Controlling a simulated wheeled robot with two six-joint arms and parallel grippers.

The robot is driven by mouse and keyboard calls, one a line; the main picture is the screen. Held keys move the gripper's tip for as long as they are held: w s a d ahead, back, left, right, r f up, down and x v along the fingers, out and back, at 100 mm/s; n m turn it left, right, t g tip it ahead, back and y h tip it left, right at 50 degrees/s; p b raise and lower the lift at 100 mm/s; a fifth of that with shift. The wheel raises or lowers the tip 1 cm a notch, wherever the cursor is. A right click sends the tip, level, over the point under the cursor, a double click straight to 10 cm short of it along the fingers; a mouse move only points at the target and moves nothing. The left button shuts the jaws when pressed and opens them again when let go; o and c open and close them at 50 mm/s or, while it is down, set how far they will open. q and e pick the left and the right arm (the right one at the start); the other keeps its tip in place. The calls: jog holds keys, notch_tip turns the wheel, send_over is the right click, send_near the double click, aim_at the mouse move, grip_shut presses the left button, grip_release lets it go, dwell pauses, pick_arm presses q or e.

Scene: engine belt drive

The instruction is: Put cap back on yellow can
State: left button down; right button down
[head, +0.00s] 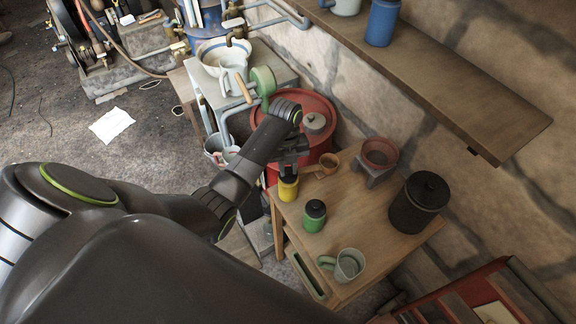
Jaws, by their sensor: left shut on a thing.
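The yellow can (287,190) stands upright near the back left edge of the wooden table. My left gripper (289,168) comes down from above onto the top of the can. It is shut on the dark cap (289,177), which is mostly hidden by the fingers. The cap is right over the can's top; I cannot tell whether it touches or is seated. My right gripper is not in view.
A red drum (318,107) stands behind.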

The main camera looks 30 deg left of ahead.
aim_at(288, 169)
pick_arm(q)
jog(key=shift+f, duration=0.35)
jog(key=c, duration=1.2)
grip_release()
jog(key=r, duration=0.3)
jog(key=r+b, duration=0.1)
jog(key=r, duration=0.1)
jog(key=shift+w+a, duration=0.25)
jog(key=shift+w, duration=0.05)
notch_tip(288, 169, up, 2)
jog(key=shift+r+p, duration=0.15)
jog(key=shift+p, duration=0.45)
jog(key=r+p, duration=0.6)
jog(key=w+a+r+p, duration=0.1)
jog(key=r+p, duration=0.1)
jog(key=r, duration=0.2)
jog(key=shift+p, duration=0.4)
jog(key=shift+s+f, duration=0.1)
jog(key=shift+f, duration=0.05)
